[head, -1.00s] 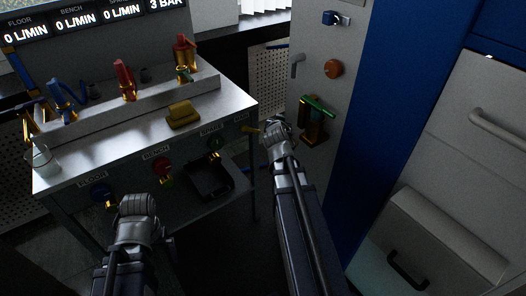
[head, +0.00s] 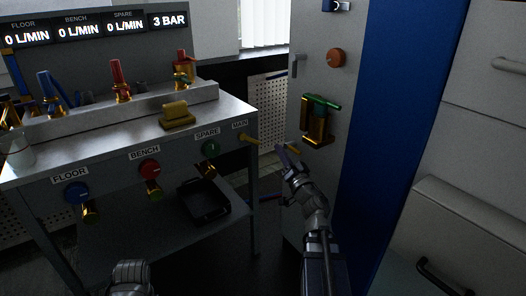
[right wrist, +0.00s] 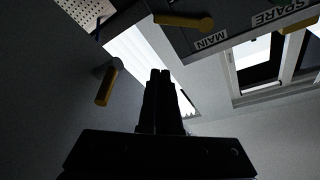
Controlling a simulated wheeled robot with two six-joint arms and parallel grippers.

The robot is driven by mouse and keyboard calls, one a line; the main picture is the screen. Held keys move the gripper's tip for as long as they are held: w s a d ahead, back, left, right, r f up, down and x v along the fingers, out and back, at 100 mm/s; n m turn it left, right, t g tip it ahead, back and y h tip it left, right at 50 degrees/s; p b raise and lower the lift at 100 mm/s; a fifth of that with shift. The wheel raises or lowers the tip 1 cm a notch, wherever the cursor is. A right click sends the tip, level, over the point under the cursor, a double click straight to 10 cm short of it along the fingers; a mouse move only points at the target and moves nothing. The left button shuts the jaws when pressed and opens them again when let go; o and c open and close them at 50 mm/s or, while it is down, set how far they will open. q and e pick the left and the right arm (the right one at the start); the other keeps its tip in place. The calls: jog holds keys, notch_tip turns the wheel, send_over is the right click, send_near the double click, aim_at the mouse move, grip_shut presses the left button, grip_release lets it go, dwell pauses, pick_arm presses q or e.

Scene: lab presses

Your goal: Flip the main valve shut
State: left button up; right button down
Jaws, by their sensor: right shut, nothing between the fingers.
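The main valve's yellow lever (head: 249,138) sticks out at the right end of the bench front, beside the MAIN label (head: 240,125). It also shows in the right wrist view (right wrist: 184,21) at the top, next to the MAIN label there. My right gripper (head: 285,152) is to the right of and slightly below the lever, apart from it. In the right wrist view its dark fingers (right wrist: 160,75) are together and empty. My left gripper (head: 130,278) is at the bottom edge of the head view; its fingers do not show.
Another yellow handle (right wrist: 107,86) is on the grey wall side in the right wrist view. FLOOR (head: 76,193), BENCH (head: 149,170) and SPARE (head: 210,148) knobs line the bench front. A black tray (head: 204,200) lies below. A grey cabinet (head: 335,95) stands at right.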

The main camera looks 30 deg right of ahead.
aim_at(250, 139)
dwell(0.4)
jog(key=p+x, duration=0.3)
jog(key=x, duration=0.8)
jog(key=shift+s+a+f+b, duration=0.2)
jog(key=shift+a+f+b, duration=0.2)
jog(key=shift+f+b, duration=0.2)
jog(key=shift+s+a+f+b, duration=0.2)
jog(key=shift+a+f+b, duration=0.2)
jog(key=shift+f+b, duration=0.2)
jog(key=shift+s+a+f+b, duration=0.25)
jog(key=shift+a+f+b, duration=0.15)
jog(key=shift+f+b, duration=0.2)
jog(key=shift+w, duration=0.1)
